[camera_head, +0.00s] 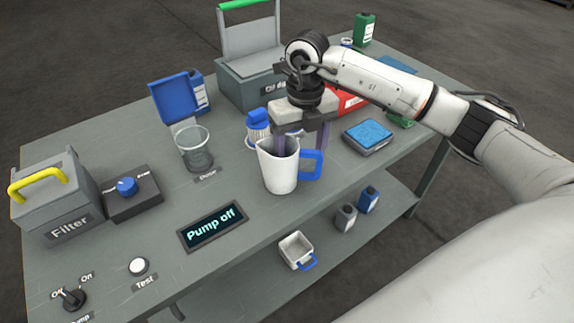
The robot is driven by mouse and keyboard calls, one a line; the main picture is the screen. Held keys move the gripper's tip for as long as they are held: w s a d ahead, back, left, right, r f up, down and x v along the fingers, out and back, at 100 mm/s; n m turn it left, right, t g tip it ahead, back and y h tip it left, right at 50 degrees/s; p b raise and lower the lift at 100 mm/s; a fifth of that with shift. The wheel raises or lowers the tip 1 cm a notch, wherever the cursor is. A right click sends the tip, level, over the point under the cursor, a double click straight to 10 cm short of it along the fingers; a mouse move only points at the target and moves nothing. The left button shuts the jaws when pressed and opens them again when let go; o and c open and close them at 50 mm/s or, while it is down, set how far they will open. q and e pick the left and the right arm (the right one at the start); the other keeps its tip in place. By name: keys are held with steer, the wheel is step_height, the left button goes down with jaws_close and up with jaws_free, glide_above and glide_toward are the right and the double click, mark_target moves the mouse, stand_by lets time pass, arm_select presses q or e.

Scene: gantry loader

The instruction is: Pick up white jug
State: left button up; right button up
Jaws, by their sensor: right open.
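The white jug (278,174), with a blue handle on its right side, stands upright near the front edge of the grey table. My right gripper (302,142) points down over the jug's rim and handle with its fingers spread. One finger is at the jug's opening, the other is behind or beside the blue handle. I cannot tell whether either finger touches the jug. My left gripper is not in view.
A clear beaker (195,152) stands left of the jug, and a blue-capped white container (257,128) stands behind it. A blue-topped block (368,135) lies to the right. The "Pump off" display (213,227) is at the front. A lower shelf holds a small white container (296,250).

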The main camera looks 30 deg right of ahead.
steer(key=shift+s+r, duration=0.2)
steer(key=shift+r, duration=0.25)
steer(key=shift+c, duration=0.5)
steer(key=shift+w, duration=0.1)
jaws_close()
steer(key=shift+r, duration=0.1)
steer(key=shift+r, duration=0.1)
step_height(320, 180, up, 10)
steer(key=shift+p, duration=0.4)
stand_by(2.7)
